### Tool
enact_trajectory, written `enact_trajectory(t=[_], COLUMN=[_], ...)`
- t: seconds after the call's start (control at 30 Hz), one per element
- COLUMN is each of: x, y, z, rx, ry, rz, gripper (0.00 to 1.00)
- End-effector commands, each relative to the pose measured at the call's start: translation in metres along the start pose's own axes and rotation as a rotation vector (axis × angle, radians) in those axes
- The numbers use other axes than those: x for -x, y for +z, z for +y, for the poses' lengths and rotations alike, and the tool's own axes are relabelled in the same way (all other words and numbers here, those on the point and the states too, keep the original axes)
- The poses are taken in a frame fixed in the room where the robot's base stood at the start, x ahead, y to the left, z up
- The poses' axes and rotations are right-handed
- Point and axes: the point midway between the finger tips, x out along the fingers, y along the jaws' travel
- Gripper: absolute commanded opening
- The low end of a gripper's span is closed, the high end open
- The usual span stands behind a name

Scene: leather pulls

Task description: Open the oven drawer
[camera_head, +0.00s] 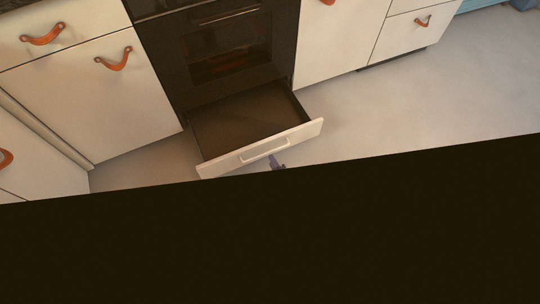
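The oven drawer (262,149) is the low drawer under the black oven (226,47). It is pulled out well from the cabinet line, and its dark inside (245,115) shows and looks empty. Its cream front has a pale handle (265,151). A small dark grey piece of my gripper (277,162) shows just in front of the drawer front, near the right end of the handle. The rest of my gripper is hidden behind the large dark area below. I cannot tell whether it touches the handle or how its fingers stand.
Cream cabinets with leather pulls stand left (70,85) and right (340,35) of the oven. Grey floor (420,95) is clear to the right of the drawer. A large dark shape fills the lower part of the view and hides the floor there.

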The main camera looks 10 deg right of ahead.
Motion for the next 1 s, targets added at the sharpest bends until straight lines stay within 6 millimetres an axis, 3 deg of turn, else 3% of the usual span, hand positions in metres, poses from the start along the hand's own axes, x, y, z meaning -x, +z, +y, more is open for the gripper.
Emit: enact_trajectory(t=[0.13, 0.33, 0.87, 1.0], x=[0.022, 0.031, 0.030, 0.005], y=[0.000, 0.000, 0.000, 0.004], z=[-0.003, -0.001, 0.000, -0.026], rx=[-0.001, 0.000, 0.000, 0.069], ry=[0.001, -0.002, -0.001, -0.043], rz=[0.001, 0.000, -0.001, -0.021], gripper=[0.33, 0.33, 0.33, 0.33])
